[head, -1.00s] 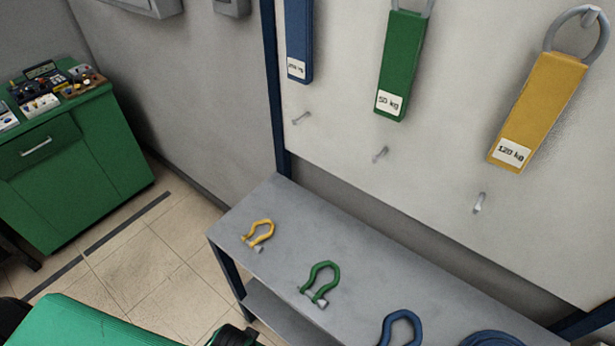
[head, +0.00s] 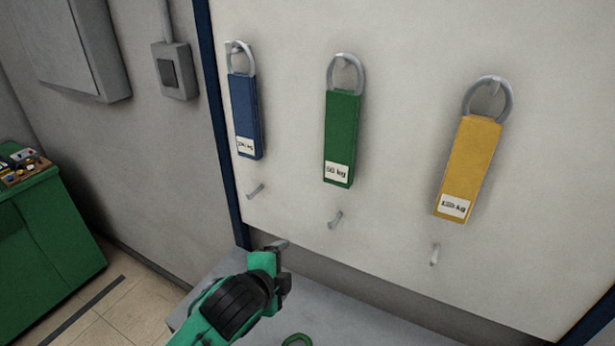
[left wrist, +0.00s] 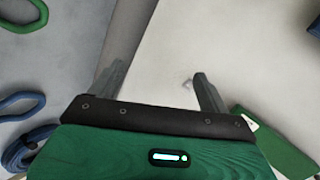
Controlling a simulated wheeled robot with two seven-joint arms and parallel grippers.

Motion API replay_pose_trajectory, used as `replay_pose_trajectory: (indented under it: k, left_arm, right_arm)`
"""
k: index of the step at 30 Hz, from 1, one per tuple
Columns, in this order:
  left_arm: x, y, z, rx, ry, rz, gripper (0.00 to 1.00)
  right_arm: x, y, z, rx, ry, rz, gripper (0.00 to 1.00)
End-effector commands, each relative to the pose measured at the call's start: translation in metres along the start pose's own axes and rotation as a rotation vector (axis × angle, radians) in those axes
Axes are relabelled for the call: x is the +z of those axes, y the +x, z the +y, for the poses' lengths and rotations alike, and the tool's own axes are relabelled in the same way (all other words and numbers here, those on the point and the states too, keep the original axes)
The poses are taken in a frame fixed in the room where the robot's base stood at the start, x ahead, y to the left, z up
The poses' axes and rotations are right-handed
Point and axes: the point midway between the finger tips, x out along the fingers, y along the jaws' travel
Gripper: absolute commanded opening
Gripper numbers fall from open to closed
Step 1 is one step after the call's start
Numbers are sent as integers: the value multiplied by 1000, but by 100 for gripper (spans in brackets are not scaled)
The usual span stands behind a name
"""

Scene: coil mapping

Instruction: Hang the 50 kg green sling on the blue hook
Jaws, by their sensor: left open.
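The green sling (head: 340,135), labelled 50 kg, hangs by its grey ring from an upper peg on the pale board. Part of a green strap with a white label also shows at the lower right of the left wrist view (left wrist: 278,142). My left gripper (head: 282,262) is in front of the board, lower and left of the green sling, apart from it. In the left wrist view its two fingers stand apart with nothing between them. I cannot make out a blue hook in any view. My right gripper is not in view.
A blue sling (head: 244,115) hangs left of the green one and a yellow sling (head: 468,168) right. Bare lower pegs (head: 336,219) stick out beneath. A grey bench (head: 360,325) stands below, with a green shackle (head: 296,340). A blue shackle (left wrist: 22,104) shows in the wrist view.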

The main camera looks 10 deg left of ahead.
Motion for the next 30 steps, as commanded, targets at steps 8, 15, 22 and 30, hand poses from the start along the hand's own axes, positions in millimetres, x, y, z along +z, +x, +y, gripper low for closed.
replay_pose_trajectory:
  k: [8, 15, 22, 30]
  left_arm:
    - [-51, -33, -101, -247, 620, 32, 80]
    - [-82, -69, -162, -434, 1142, -51, 80]
    - [-96, -100, -203, -554, 1561, -195, 80]
    - [-100, -115, -221, -598, 1777, -293, 80]
  right_arm:
    - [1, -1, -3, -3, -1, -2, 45]
    - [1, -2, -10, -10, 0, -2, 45]
    - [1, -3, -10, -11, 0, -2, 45]
    - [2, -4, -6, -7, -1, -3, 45]
